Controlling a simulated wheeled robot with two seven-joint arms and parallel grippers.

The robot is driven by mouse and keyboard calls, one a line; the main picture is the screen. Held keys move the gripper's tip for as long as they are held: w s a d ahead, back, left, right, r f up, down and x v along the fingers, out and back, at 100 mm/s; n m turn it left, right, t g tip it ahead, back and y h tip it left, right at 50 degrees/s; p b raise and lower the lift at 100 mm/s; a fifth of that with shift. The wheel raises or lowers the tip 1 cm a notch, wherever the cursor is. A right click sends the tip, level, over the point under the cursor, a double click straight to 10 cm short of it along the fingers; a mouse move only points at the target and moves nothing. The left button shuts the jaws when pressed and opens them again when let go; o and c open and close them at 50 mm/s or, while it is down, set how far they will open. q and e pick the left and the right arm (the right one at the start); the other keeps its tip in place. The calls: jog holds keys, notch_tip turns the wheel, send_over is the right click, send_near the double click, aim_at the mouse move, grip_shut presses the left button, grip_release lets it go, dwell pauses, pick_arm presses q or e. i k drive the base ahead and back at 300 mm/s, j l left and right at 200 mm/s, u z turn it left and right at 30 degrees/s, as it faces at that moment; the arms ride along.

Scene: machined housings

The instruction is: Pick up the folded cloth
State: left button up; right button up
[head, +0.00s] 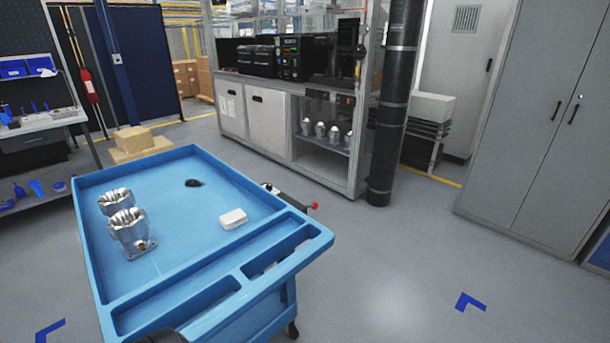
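The folded cloth (233,219) is a small white pad. It lies flat on the blue cart top (165,262), near the right side, just behind the cart's front compartments. Nothing touches it. Two silver machined housings (128,228) (115,201) stand upright on the left half of the cart top. Neither of my grippers is in view. A dark shape at the bottom edge is too cut off to identify.
A small black object (193,183) lies towards the back of the cart top. The cart has raised rims and recessed front compartments (278,253). A workbench (40,122) stands left, cabinets (545,110) right. Open grey floor (400,270) lies right of the cart.

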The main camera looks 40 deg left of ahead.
aim_at(234, 219)
jog(key=i+j+u, duration=0.1)
jog(key=i+u, duration=0.25)
jog(key=i, duration=0.2)
jog(key=i+u, duration=0.35)
jog(key=i, duration=0.2)
jog(key=i+l+u, duration=0.3)
jog(key=i, duration=0.25)
jog(key=i+l+u, duration=0.35)
jog(key=i, duration=0.2)
jog(key=i+l+u, duration=0.35)
jog(key=i+l, duration=0.1)
